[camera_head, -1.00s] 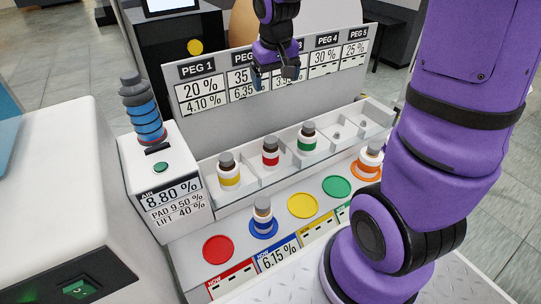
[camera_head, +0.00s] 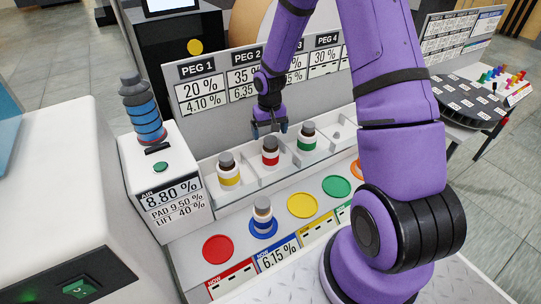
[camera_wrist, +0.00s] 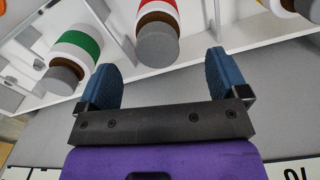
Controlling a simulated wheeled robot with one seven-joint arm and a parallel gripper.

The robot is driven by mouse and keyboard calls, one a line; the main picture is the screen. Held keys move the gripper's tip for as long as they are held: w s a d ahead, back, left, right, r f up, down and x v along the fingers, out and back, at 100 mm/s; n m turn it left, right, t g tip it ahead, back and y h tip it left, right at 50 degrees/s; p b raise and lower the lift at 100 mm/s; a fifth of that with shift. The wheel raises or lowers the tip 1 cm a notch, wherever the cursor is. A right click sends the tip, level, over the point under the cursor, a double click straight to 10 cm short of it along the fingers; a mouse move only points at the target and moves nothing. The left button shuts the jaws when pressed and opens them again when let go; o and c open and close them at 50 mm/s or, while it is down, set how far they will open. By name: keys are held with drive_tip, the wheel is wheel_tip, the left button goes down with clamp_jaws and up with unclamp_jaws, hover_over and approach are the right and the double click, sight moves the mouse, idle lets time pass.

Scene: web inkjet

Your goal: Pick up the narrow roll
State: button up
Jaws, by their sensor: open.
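I cannot make out which thing the narrow roll is. A white bottle with a red band and grey cap (camera_head: 270,152) stands in the shelf tray. My gripper (camera_head: 269,128) is open and empty just above and behind it. In the wrist view the red-banded bottle (camera_wrist: 157,28) shows beyond the space between the blue fingers of my gripper (camera_wrist: 160,62), with nothing between the pads. A green-banded bottle (camera_head: 308,141) stands to its right and a yellow-banded one (camera_head: 228,170) to its left. A blue-banded bottle (camera_head: 263,212) stands on a blue disc.
The tray has low dividers (camera_head: 250,180). A panel with peg labels (camera_head: 215,90) rises behind it. Red (camera_head: 217,249), yellow (camera_head: 302,205) and green (camera_head: 336,187) discs lie bare in front. A blue and dark canister (camera_head: 146,115) stands on the scale box at left.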

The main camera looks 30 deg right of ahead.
sight(270, 147)
drive_tip(key=shift+d+f, duration=0.1)
drive_tip(key=shift+f, duration=3.55)
drive_tip(key=c, duration=1.1)
